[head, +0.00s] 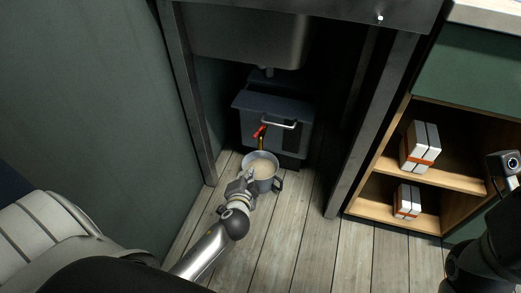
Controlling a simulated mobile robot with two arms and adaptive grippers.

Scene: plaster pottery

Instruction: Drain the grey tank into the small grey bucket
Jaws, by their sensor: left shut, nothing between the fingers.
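The grey tank (266,112) stands on the floor under the sink, with a pale handle on its front. A red valve lever (259,131) sits on its front above a brownish spout. I cannot tell whether liquid is running from the spout. The small grey bucket (275,184) stands upright on the floor below the spout and holds beige, cloudy liquid (261,170). My left gripper (241,184) is shut and empty at the bucket's front left side; I cannot tell whether it touches. My right gripper is not visible; only parts of my arm show at right.
The metal sink (250,42) hangs above the tank. Upright frame posts (190,90) flank the opening. A wooden shelf unit (455,180) at right holds white boxes with orange bands (420,148). The plank floor (295,235) in front of the bucket is clear.

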